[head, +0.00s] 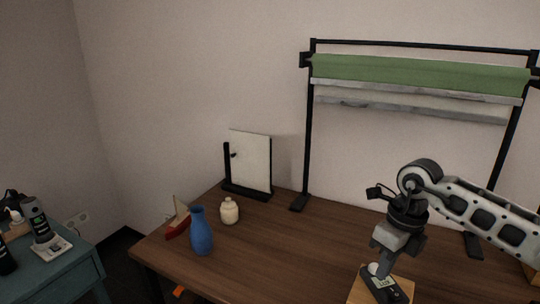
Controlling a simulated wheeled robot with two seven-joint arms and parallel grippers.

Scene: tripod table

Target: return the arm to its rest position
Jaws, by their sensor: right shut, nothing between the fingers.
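My right arm (480,212) comes in from the right edge and bends down over the right side of the wooden table (300,250). My right gripper (384,264) points down, shut, with no object seen held between its fingers. A dark handheld device with a small light display (384,283) lies on a light wooden block (361,291) directly below the fingertips. I cannot tell whether the fingertips touch the device. My left arm and left gripper are out of the picture.
A blue vase (202,232), a cream jar (229,211) and a red toy boat (177,224) stand at the table's left. A white panel (251,161) and a black backdrop frame (308,130) with green cloth stand behind. The table's middle is clear. A teal side table (60,277) holds a phone.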

